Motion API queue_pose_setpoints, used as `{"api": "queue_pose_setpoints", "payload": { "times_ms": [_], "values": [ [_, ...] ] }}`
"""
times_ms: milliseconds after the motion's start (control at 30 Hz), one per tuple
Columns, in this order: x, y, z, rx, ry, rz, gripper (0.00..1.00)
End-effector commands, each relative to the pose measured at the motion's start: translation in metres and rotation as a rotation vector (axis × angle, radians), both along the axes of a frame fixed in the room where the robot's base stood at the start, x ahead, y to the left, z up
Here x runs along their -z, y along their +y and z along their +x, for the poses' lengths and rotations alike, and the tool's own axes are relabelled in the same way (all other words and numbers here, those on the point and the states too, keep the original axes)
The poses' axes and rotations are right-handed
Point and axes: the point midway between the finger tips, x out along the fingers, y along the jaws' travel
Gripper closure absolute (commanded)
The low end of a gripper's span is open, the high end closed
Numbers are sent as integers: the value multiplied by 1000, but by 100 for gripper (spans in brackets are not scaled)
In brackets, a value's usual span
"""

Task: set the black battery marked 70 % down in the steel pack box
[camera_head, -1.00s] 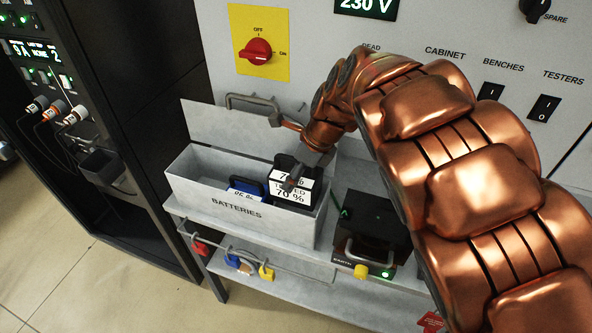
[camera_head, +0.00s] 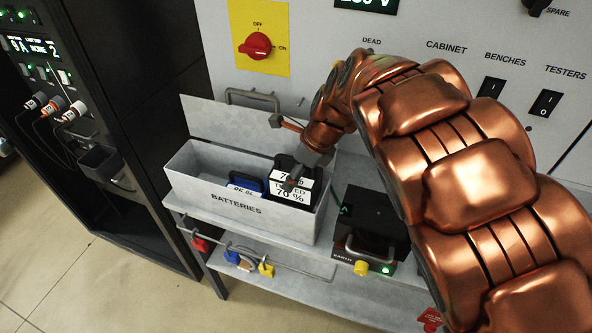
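The black battery (camera_head: 292,192) has a white label reading 70 % and stands upright in the right end of a grey metal box (camera_head: 190,192) lettered BATTERIES. The box's front wall hides its lower part, so I cannot tell whether it touches the floor. My gripper (camera_head: 293,183) reaches in from behind on the copper arm. One grey finger lies over the front of the label, and the grip looks shut on the battery. The other finger is hidden.
A blue battery (camera_head: 246,187) sits left of the black one in the box. A black unit with a handle (camera_head: 370,228) stands on the shelf close to the right. A black rack (camera_head: 140,120) stands at left.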

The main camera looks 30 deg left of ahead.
Motion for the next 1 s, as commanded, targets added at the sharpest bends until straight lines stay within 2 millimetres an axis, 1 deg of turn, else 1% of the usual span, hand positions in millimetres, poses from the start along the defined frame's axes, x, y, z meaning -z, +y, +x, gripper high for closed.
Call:
{"api": "queue_pose_setpoints", "payload": {
  "times_ms": [1000],
  "values": [
    [15,1,0,-1,-2,4,91]
  ]
}}
